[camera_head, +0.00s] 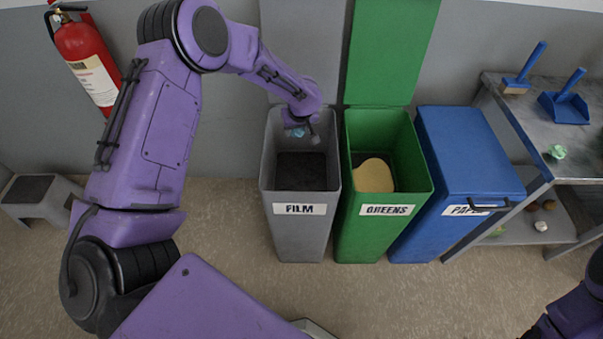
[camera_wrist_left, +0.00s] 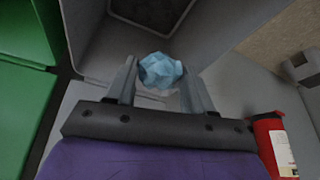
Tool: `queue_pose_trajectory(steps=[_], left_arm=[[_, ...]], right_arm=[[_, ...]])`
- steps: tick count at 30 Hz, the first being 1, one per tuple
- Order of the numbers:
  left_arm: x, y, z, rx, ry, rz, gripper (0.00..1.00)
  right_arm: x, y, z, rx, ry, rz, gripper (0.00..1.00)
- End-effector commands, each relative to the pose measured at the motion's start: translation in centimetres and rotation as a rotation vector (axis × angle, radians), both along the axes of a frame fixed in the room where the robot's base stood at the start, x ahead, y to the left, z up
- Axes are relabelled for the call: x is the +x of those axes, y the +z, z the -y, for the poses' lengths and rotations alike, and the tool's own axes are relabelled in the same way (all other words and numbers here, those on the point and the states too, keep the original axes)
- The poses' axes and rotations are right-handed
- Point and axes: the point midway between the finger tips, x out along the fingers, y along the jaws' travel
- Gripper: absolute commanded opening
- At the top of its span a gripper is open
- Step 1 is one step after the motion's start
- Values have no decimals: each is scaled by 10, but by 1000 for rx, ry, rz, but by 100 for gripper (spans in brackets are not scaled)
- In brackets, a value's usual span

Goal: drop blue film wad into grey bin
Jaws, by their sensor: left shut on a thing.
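The blue film wad (camera_wrist_left: 160,70) is a crumpled light-blue lump held between the two fingers of my left gripper (camera_wrist_left: 158,84) in the left wrist view. In the head view my left gripper (camera_head: 300,133) is over the open mouth of the grey bin (camera_head: 300,225), labelled FILM, near its back edge, and a bit of the blue wad (camera_head: 297,132) shows there. The grey bin's lid stands open behind it, and its dark floor (camera_wrist_left: 153,10) shows in the left wrist view. My right gripper is not in view; only part of that arm shows at the lower right.
An open green bin (camera_head: 355,225) labelled GREENS, with a tan object inside, stands right of the grey bin. A blue bin (camera_head: 468,150) is closed. A metal bench (camera_head: 525,120) is at right, a fire extinguisher (camera_head: 85,60) and grey step stool (camera_head: 35,215) at left.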

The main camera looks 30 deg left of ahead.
Motion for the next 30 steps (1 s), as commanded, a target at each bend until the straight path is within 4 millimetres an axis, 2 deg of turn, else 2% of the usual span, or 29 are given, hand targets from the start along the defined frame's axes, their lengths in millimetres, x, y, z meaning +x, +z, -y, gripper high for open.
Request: queue_pose_trajectory(steps=[7, 8, 10, 11, 20, 23, 30], left_arm=[[0, -1, 0, 0, 0, 0, 25], [0, -1, 0, 0, 0, 0, 56], [0, -1, 0, 0, 0, 0, 78], [0, -1, 0, 0, 0, 0, 82], [0, 2, 1, 0, 0, 1, 82], [-3, 15, 5, 0, -1, 4, 82], [-18, 68, 20, 1, 0, 4, 82]], right_arm=[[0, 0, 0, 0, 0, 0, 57], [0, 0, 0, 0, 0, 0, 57], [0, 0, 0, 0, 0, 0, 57], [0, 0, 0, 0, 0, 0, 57], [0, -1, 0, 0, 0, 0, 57], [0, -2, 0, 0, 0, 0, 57], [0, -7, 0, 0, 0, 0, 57]])
